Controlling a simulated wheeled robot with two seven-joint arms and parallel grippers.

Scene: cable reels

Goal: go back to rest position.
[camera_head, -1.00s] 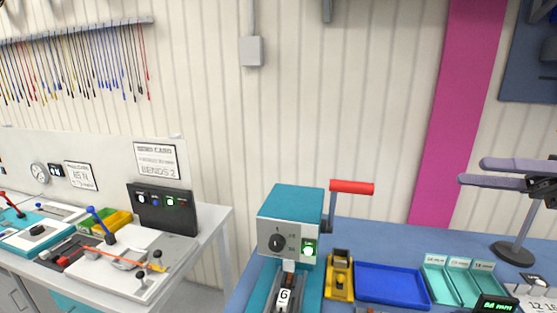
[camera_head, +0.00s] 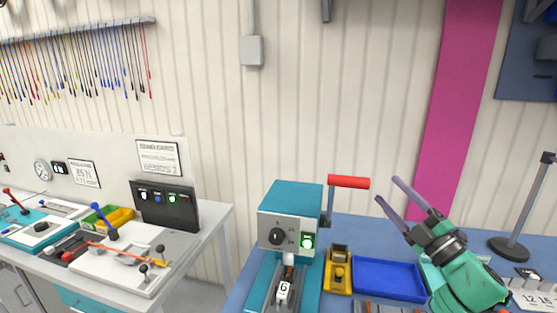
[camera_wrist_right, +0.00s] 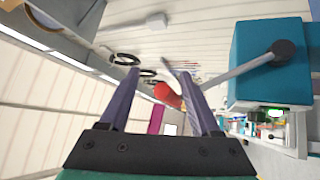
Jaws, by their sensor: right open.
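My right gripper (camera_head: 386,190) comes in from the lower right in the head view, its two purple-grey fingers apart and empty, pointing up and left above the blue bench. In the right wrist view my right gripper (camera_wrist_right: 158,80) also shows its fingers spread. The red crank handle (camera_wrist_right: 167,95) appears between them there, farther off and not held. In the head view the red handle (camera_head: 348,182) sits on the teal machine (camera_head: 290,232), left of the gripper and apart from it. My left gripper does not show.
A blue tray (camera_head: 385,277) and a yellow block (camera_head: 338,272) lie on the bench below my right gripper. A dark stand (camera_head: 510,248) rises at the right. A white worktable (camera_head: 185,240) with a black panel (camera_head: 165,205) is at the left.

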